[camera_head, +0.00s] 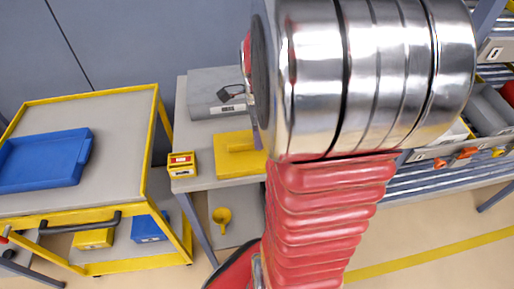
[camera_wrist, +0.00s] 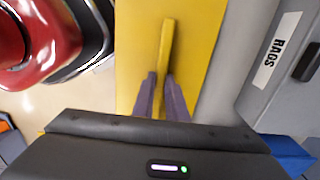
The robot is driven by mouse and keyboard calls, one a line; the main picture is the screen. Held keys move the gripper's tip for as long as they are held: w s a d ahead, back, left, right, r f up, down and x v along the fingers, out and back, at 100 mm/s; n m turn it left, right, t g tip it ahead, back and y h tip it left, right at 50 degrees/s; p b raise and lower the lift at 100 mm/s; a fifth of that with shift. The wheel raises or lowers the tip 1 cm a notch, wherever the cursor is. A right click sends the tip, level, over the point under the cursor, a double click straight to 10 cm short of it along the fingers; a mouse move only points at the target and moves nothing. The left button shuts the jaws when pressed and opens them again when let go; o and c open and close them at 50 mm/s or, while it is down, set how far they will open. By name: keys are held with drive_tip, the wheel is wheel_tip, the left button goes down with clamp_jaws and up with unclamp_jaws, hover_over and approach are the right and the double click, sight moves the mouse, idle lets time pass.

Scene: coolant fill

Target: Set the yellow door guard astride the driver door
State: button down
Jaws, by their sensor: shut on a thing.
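The yellow door guard (camera_head: 226,162) lies flat on a grey bench, a plate with a raised rib on top. In the wrist view the guard (camera_wrist: 200,40) fills the upper middle, and its rib runs between the two purple-grey fingers. My gripper (camera_wrist: 161,80) is shut on that rib. In the head view my arm hides most of the gripper; only a finger (camera_head: 257,138) shows at the guard's right part. I cannot see the driver door in either view.
A grey box (camera_head: 202,104) labelled RAGS stands right behind the guard; its label shows in the wrist view (camera_wrist: 277,50). A small yellow box (camera_head: 181,165) sits left of the guard. A yellow-framed cart (camera_head: 120,115) with a blue tray (camera_head: 45,160) stands left. Shelving with bins (camera_head: 490,105) is right.

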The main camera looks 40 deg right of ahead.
drive_tip(key=shift+r, duration=0.1)
idle(0.3)
wheel_tip(320, 180, up, 10)
idle(0.6)
drive_tip(key=shift+s, duration=0.1)
idle(0.4)
